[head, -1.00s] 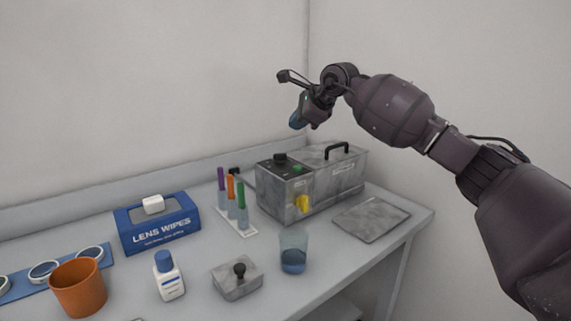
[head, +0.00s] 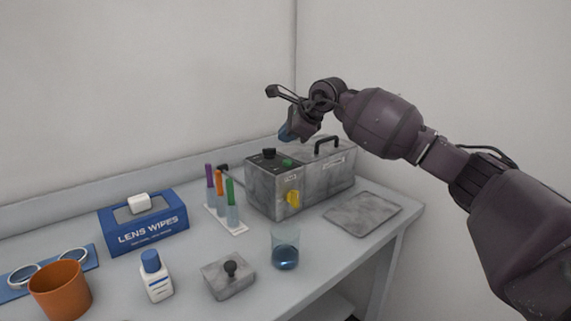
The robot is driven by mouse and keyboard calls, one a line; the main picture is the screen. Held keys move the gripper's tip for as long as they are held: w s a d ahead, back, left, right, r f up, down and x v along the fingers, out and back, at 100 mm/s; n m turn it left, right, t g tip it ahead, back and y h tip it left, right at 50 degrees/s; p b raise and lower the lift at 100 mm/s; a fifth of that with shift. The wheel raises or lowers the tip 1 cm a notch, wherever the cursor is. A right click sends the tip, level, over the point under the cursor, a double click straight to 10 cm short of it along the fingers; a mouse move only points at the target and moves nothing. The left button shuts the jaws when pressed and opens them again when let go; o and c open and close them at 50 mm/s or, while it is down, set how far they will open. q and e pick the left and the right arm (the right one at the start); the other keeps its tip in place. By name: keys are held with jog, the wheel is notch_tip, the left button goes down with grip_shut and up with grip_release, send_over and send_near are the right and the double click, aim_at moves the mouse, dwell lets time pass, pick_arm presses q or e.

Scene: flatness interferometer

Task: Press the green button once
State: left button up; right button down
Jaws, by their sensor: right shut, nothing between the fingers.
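The green button (head: 287,162) is a small green cap on top of the grey metal instrument box (head: 266,192), beside a black knob (head: 268,153). A yellow knob (head: 293,198) is on the box's front face. My right gripper (head: 286,137) is shut and empty. It points down just above the box, with its bluish fingertips a little above the green button in the picture. I see a small gap between fingertips and button. My left gripper is not in view.
A black handle (head: 328,142) stands up from the box's right part. Coloured tubes (head: 221,199) stand at its left. A lens wipes box (head: 150,231) is farther left.

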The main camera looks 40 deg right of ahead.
aim_at(287, 162)
notch_tip(287, 162, down, 3)
jog(key=shift+f, duration=0.3)
dwell(0.5)
dwell(1.2)
jog(key=shift+f, duration=0.1)
dwell(0.3)
jog(key=shift+f+b, duration=0.3)
jog(key=shift+f, duration=0.55)
dwell(1.0)
jog(key=shift+r, duration=0.95)
